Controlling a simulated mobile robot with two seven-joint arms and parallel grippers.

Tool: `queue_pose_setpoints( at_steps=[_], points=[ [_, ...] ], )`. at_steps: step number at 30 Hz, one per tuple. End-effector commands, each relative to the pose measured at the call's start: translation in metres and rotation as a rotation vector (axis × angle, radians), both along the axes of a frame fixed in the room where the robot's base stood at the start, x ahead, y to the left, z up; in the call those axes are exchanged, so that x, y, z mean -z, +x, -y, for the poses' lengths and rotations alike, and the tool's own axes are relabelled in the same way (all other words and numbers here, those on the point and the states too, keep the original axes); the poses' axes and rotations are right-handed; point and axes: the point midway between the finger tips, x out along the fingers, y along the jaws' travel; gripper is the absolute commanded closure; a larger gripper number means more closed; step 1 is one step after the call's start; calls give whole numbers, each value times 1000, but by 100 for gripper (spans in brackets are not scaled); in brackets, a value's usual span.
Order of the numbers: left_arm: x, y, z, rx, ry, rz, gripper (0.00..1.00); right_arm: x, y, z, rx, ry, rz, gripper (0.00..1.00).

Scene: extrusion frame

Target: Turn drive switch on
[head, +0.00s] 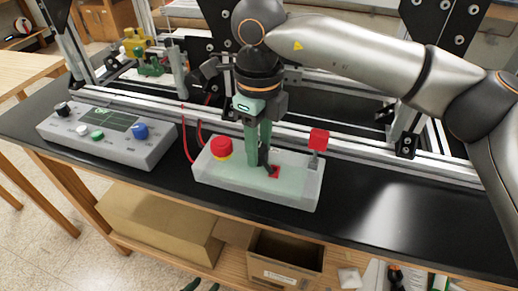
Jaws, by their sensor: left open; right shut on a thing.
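A pale grey-green control box (306,189) lies on the black bench top. It has a red mushroom button (221,147) at its left end and a red block on a grey post (318,139) at its right rear. A small red switch part (275,171), which looks like the drive switch, sits on the box top. My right gripper (262,165) points down over it, its green fingers shut on a dark lever there. The fingers partly hide the switch, so its position is unclear. My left gripper (202,286) shows only green fingertips, open and apart, at the bottom edge.
A grey console (150,153) with a screen and knobs stands to the left. An aluminium extrusion frame (350,150) runs behind the box, with red cables at its left. The black bench (400,203) is clear at right. Cardboard boxes (150,222) lie on the shelf below.

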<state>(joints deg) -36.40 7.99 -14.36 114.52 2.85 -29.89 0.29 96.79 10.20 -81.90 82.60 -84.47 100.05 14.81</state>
Motion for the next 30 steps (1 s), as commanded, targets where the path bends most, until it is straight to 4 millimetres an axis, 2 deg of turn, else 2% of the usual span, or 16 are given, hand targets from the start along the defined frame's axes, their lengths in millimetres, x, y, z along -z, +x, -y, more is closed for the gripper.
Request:
queue_pose_setpoints(
  at_steps=[8,18,30],
  points=[
    [5,7,3,9,-2,13,50,1,0,0,262,1,2,100],
    [14,5,0,6,2,14,50,0,0,0,564,1,2,100],
    [20,1,-2,3,4,9,50,-1,1,0,781,2,2,100]
  ],
)
